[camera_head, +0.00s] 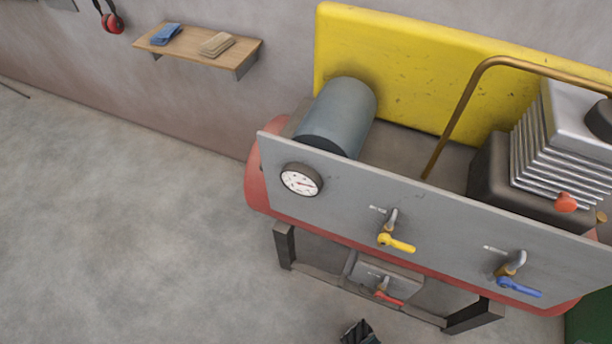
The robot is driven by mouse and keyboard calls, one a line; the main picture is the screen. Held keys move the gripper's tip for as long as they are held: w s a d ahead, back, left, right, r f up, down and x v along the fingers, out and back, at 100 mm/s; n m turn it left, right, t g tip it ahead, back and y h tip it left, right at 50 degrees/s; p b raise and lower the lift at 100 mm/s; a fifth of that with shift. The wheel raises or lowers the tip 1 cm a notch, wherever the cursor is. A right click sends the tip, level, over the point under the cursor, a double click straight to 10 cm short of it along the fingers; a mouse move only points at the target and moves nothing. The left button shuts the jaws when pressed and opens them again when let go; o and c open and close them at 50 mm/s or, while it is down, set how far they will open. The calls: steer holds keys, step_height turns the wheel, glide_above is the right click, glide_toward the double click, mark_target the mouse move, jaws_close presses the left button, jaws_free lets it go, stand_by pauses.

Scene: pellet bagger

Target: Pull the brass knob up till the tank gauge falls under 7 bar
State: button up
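The tank gauge (300,181) is a round white dial in a dark rim at the left end of the grey panel. Its needle points roughly right; the numbers are too small to read. A small brass-coloured piece (602,216) shows at the far right edge, beside a red knob (566,202); I cannot tell for sure that it is the brass knob. My gripper (360,334) shows only as a dark tip at the bottom edge, below the machine and well apart from the brass piece. Its fingers are too cut off to tell open from shut.
The grey panel (345,205) carries a yellow-handled valve (397,243) and a blue-handled valve (520,287). A red-handled valve (388,297) sits lower. A bent copper pipe (462,105) rises behind. A wooden shelf (185,50) hangs on the wall. The floor at left is clear.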

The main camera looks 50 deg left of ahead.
stand_by(0.5)
steer(key=o, duration=0.4)
steer(key=c, duration=0.3)
steer(key=shift+c, duration=0.2)
